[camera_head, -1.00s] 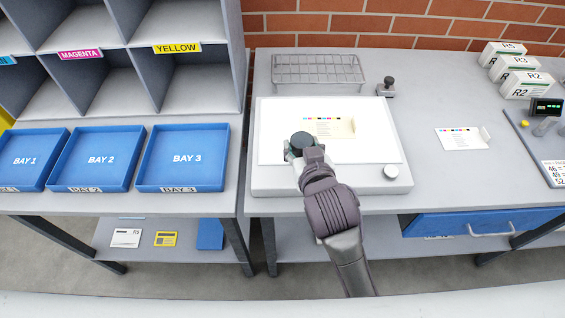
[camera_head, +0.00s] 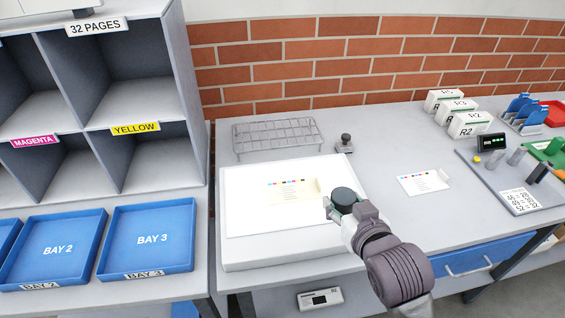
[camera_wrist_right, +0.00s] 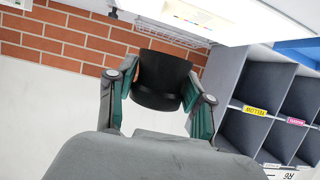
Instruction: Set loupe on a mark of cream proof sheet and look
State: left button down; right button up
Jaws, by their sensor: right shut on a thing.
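The cream proof sheet (camera_head: 293,191), with a row of colour marks and printed lines, lies on the white light table (camera_head: 240,247). My right gripper (camera_head: 342,207) is shut on the black, round loupe (camera_head: 344,195), by the sheet's right edge and over the light table's right side. The wrist view shows the loupe (camera_wrist_right: 163,78) between both fingers of the gripper (camera_wrist_right: 160,95). I cannot tell the loupe's height above the table. The cream sheet (camera_wrist_right: 200,18) is partly visible at the top of the wrist view. My left gripper is out of view.
A wire rack (camera_head: 277,136) and a small knobbed device (camera_head: 345,143) stand behind the light table. A white card (camera_head: 423,182) lies to the right. R-labelled boxes (camera_head: 468,124) and a grey tray (camera_head: 512,183) stand farther right. Blue bay trays (camera_head: 148,240) are at left.

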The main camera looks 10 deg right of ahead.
jog(key=d+n+y, duration=0.1)
jog(key=d, duration=0.2)
jog(key=p, duration=0.1)
send_over(312, 217)
jog(key=shift+y, duration=0.3)
notch_tip(312, 217, down, 7)
jog(key=shift+f, duration=0.1)
jog(key=shift+f+p, duration=0.4)
jog(key=shift+f, duration=1.6)
jog(key=shift+f, duration=0.1)
jog(key=o, duration=1.2)
